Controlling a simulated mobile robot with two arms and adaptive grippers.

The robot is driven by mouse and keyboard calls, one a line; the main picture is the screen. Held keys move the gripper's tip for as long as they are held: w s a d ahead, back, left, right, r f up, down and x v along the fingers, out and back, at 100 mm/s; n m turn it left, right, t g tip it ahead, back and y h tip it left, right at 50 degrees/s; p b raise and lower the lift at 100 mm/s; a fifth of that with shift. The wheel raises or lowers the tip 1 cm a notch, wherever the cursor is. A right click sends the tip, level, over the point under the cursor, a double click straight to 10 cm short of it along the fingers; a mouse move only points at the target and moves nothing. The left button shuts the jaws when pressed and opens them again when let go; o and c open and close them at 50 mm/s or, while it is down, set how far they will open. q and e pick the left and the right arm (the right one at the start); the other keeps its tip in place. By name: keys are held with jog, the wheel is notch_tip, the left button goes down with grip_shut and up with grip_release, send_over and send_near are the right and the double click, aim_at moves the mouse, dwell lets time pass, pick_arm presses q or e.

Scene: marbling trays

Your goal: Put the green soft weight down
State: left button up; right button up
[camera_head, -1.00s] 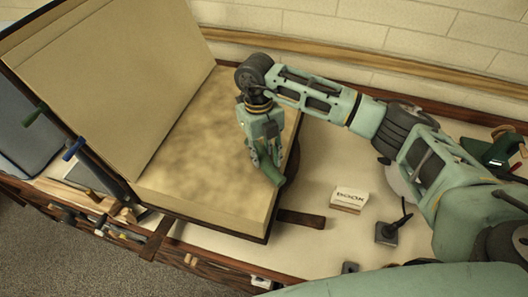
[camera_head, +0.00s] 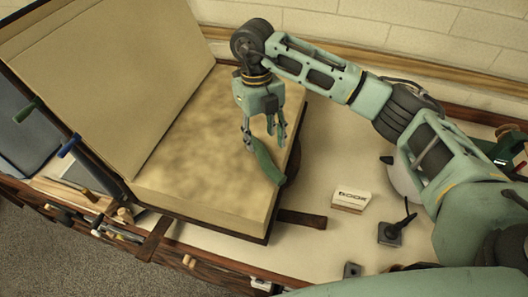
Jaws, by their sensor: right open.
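The green soft weight (camera_head: 265,163) is a slim green piece lying on the right-hand page of the large open book (camera_head: 190,206), near the page's right edge. My right gripper (camera_head: 265,137) is just above it, pointing down, with its fingers spread open. One fingertip is close to the weight's upper end; I cannot tell if they touch. My left gripper is not in view.
A small white box (camera_head: 351,200) and a dark stand with a thin rod (camera_head: 391,234) are on the table right of the book. A dark strip (camera_head: 302,219) lies by the book's lower right corner. Tools with green and blue handles (camera_head: 70,146) lie at the left.

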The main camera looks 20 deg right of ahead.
aim_at(261, 150)
notch_tip(261, 150, up, 6)
jog(key=b, duration=0.1)
jog(key=shift+w+a+r, duration=0.15)
jog(key=shift+w+r, duration=0.05)
jog(key=shift+w, duration=0.25)
